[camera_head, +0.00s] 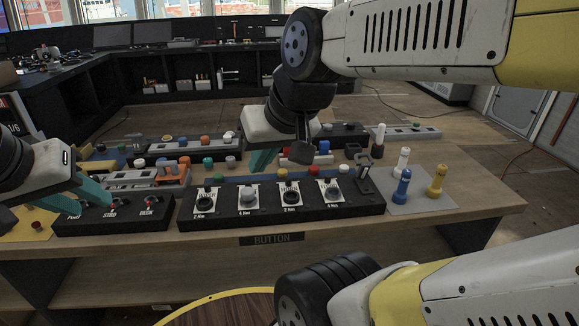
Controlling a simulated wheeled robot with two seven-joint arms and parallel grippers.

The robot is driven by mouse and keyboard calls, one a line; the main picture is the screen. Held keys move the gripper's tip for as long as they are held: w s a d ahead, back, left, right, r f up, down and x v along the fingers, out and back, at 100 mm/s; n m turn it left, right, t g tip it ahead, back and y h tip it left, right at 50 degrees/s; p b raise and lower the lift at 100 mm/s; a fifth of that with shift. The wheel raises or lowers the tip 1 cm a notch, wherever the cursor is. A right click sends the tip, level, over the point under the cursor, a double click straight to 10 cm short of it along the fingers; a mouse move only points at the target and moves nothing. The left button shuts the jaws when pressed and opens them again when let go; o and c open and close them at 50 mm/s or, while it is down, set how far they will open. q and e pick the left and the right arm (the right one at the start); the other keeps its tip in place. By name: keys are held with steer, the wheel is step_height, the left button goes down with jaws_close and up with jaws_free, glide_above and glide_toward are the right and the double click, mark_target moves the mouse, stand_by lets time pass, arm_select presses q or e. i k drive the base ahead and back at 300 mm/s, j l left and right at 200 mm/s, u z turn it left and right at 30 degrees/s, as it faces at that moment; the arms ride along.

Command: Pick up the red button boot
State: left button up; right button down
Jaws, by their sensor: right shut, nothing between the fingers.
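Several small red pieces are in view, and I cannot tell for sure which is the red button boot. A red button (37,226) sits on the yellow plate at the left. My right gripper (262,161), with teal fingers, is shut and empty above the table's middle. My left gripper (92,190) reaches over the black left panel; its finger gap is unclear.
A black panel (280,219) with several round stations stands at the table's front, above a "BUTTON" label (271,239). White, blue and yellow pegs (437,182) stand on a grey plate at the right. Bare wood (480,190) lies at the right end.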

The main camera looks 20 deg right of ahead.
mark_target(314, 170)
steer(key=i+l+z, duration=0.1)
steer(key=l+z, duration=0.25)
steer(key=i+l+z, duration=0.1)
steer(key=z, duration=0.25)
steer(key=i+l+z, duration=0.15)
steer(key=z, duration=0.15)
steer(key=l, duration=0.1)
